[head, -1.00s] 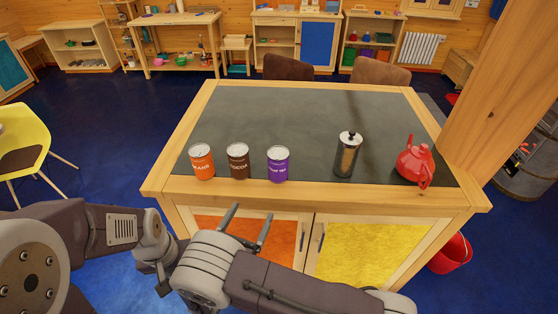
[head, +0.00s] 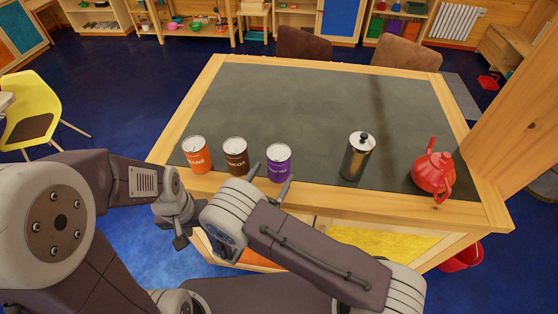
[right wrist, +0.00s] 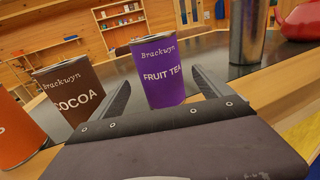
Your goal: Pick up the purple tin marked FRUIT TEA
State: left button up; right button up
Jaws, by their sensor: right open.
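The purple FRUIT TEA tin (head: 279,165) stands upright near the front edge of the dark-topped counter (head: 300,105), at the right end of a row of three tins. In the right wrist view the purple tin (right wrist: 160,75) stands ahead, between the lines of the two spread fingers. My right gripper (head: 268,183) is open and empty, just in front of the tin at the counter's front edge. Whether a finger touches the tin I cannot tell. My left gripper (head: 181,240) hangs low in front of the counter at the left; its jaws cannot be made out.
The brown COCOA tin (head: 236,157) stands close left of the purple tin, with an orange tin (head: 196,155) beyond it. A metal and glass press pot (head: 357,157) and a red teapot (head: 434,171) stand to the right. The counter behind the tins is clear.

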aim_at(274, 172)
jog(key=p+x, duration=0.2)
jog(key=x, duration=0.2)
jog(key=shift+d+r+p, duration=0.1)
jog(key=shift+d+p, duration=0.05)
jog(key=shift+p, duration=0.25)
jog(key=shift+w+d, duration=0.2)
jog(key=shift+w, duration=0.3)
jog(key=shift+f, duration=0.2)
jog(key=c, duration=1.6)
